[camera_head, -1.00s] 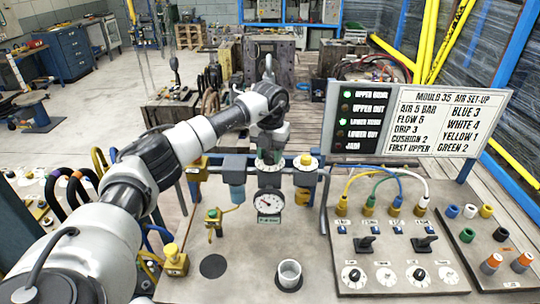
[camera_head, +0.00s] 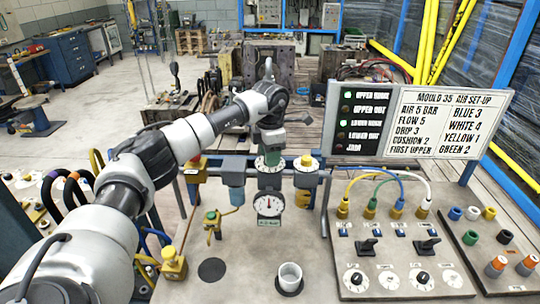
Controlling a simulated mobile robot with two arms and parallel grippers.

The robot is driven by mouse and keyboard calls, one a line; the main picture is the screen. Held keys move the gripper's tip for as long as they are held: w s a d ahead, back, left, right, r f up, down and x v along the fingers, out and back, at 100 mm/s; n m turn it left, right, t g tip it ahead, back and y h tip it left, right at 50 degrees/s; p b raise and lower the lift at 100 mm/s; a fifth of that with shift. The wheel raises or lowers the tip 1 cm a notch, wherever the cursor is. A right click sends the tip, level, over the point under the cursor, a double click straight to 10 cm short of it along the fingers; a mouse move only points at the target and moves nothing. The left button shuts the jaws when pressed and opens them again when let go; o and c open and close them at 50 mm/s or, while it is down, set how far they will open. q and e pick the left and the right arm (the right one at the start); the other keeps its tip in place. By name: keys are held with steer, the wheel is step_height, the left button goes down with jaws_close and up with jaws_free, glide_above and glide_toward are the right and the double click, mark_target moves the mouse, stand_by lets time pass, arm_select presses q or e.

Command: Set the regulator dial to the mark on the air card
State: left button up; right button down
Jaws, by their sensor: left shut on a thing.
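The regulator dial (camera_head: 268,162), a pale marked ring with green at its top, sits on the grey regulator body behind the bench. My left gripper (camera_head: 271,146) reaches down over it from above and is shut on the dial's knob, which is mostly hidden. Below hangs a round white pressure gauge (camera_head: 269,204) with its red needle close to upright; its figures are too small to read. The air card (camera_head: 444,123) is a white board at the right reading "AIR 5 BAR" among other lines. My right gripper is not in view.
A yellow-topped unit (camera_head: 306,164) stands just right of the regulator, and a blue-bowled filter (camera_head: 236,194) just left. A white cup (camera_head: 289,277) sits at the front. A panel (camera_head: 402,247) with hoses, levers and knobs fills the right. Bare bench lies around the cup.

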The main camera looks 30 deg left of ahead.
arm_select(q)
steer(key=shift+r+m, duration=0.1)
steer(key=shift+m, duration=1.1)
steer(key=o, duration=0.9)
steer(key=shift+r+b, duration=1.35)
steer(key=shift+r, duration=4)
